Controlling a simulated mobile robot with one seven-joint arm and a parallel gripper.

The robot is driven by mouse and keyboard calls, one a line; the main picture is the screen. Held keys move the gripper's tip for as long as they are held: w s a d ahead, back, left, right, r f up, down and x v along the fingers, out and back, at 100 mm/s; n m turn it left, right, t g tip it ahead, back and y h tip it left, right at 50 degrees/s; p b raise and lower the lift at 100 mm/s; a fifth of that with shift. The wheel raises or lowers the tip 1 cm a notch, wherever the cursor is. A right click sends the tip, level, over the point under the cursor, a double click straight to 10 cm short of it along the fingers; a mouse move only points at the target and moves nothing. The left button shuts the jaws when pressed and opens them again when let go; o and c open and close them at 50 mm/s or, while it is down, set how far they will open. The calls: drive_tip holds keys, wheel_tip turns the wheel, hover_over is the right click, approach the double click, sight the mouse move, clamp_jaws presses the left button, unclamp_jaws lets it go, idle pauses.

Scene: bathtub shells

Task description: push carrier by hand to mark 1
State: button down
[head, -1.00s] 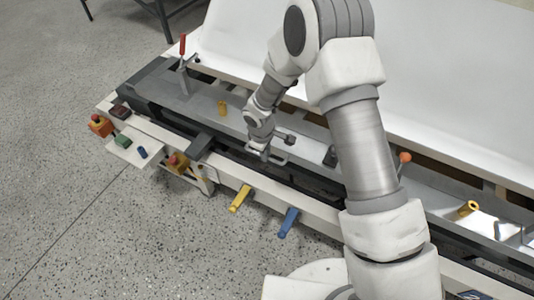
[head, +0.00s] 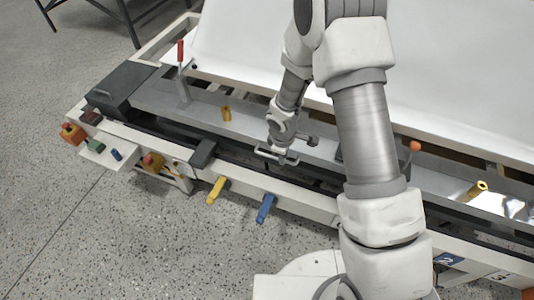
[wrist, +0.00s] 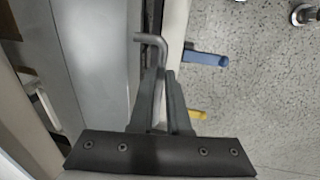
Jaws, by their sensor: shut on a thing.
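My gripper (head: 278,157) is low over the bench's dark front rail, left of my forearm. In the wrist view its two dark fingers (wrist: 161,88) are shut on a grey bent bar handle (wrist: 150,38). The handle also shows as a pale loop in the head view (head: 266,155). It appears to belong to the carrier, whose body is mostly hidden by my arm and gripper. A dark knob (head: 313,141) sits just right of the gripper. A blue label reading 2 (head: 447,258) is on the bench front at the right. I cannot make out mark 1.
A yellow handle (head: 217,189) and a blue handle (head: 265,209) stick out from the bench front. A red-tipped lever (head: 180,52) stands at the left, an orange knob (head: 415,146) at the right. A large white shell (head: 450,60) lies behind.

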sight(293, 163)
drive_tip(key=d, duration=0.1)
drive_tip(key=s+d, duration=0.1)
drive_tip(key=d, duration=0.1)
drive_tip(key=shift+s+d+f, duration=0.15)
drive_tip(key=shift+d+f, duration=0.05)
drive_tip(key=shift+a, duration=0.3)
drive_tip(key=c, duration=0.9)
unclamp_jaws()
drive_tip(key=shift+r, duration=0.1)
drive_tip(key=shift+d, duration=0.15)
drive_tip(key=s+r+p, duration=0.1)
drive_tip(key=r+p, duration=0.1)
drive_tip(key=r, duration=0.3)
drive_tip(key=s+r+p, duration=0.1)
drive_tip(key=r+p, duration=0.1)
drive_tip(key=r, duration=0.4)
drive_tip(key=s+a+r+p, duration=0.1)
drive_tip(key=r+p, duration=0.1)
drive_tip(key=r, duration=0.4)
